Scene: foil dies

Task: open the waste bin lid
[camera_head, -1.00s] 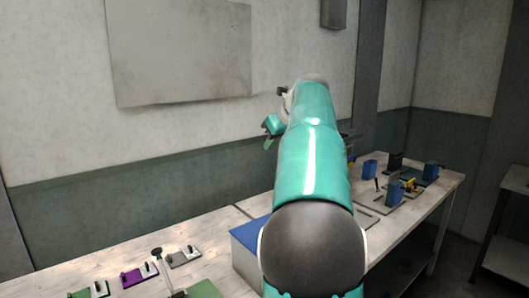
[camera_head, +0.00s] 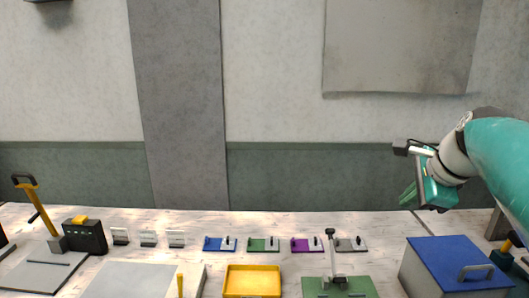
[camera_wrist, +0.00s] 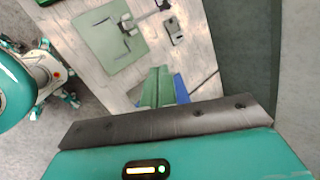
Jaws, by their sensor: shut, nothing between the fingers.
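A grey box with a flat blue lid (camera_head: 448,258) and a metal handle (camera_head: 476,271) stands on the bench at the right; it looks like the waste bin. The lid lies closed on the box. My gripper (camera_head: 408,194) is in the air above and behind the box's left side, apart from the lid, with its fingers together and empty. In the wrist view my green fingers (camera_wrist: 158,88) partly hide a blue patch (camera_wrist: 181,90), probably the lid.
A green plate with a lever press (camera_head: 331,262) stands left of the box, beside a yellow tray (camera_head: 252,281). Several small coloured fixtures (camera_head: 264,244) line the bench's back. A yellow-handled tool (camera_head: 38,205) stands at the far left. A wall rises behind the bench.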

